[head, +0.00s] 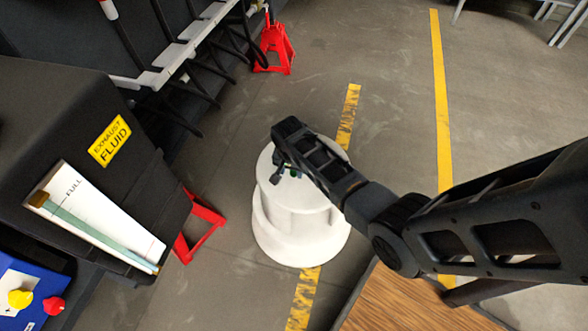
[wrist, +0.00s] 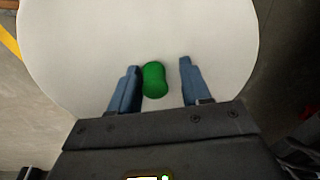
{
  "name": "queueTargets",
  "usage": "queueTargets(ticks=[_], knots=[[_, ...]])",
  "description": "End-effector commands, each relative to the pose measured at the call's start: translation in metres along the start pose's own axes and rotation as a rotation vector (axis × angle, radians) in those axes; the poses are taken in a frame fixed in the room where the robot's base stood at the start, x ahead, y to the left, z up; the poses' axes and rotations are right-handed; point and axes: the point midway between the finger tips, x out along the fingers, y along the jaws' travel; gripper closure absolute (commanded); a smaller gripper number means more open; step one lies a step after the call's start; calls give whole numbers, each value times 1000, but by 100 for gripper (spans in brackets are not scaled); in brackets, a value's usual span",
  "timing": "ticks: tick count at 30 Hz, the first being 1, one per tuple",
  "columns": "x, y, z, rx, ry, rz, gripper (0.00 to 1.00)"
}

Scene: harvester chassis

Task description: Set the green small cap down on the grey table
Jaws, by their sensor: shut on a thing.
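The green small cap (wrist: 154,80) is between the two blue fingers of my gripper (wrist: 156,88) in the wrist view. It lies against the left finger, and a gap shows on its right side. In the head view only a bit of the green cap (head: 294,173) shows beside my gripper (head: 283,174). The grey table is a round, pale pedestal (head: 300,230), and its top (wrist: 225,40) fills most of the wrist view behind the cap. My gripper is over this top. I cannot tell whether the cap touches it.
A dark machine with an exhaust fluid tank (head: 100,170) stands at the left. Red jack stands (head: 275,48) are beside it. A wooden surface (head: 400,300) is at the bottom right. Yellow lines (head: 440,100) mark the open floor at the upper right.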

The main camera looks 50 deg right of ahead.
Motion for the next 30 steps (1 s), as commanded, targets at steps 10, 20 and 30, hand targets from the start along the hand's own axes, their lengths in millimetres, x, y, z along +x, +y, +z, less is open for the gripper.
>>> queueTargets(ticks=[10,20,30], knots=[[23,17,6,2,-4,21,38],[8,15,5,1,-2,17,38],[-58,3,2,-4,6,-1,38]])
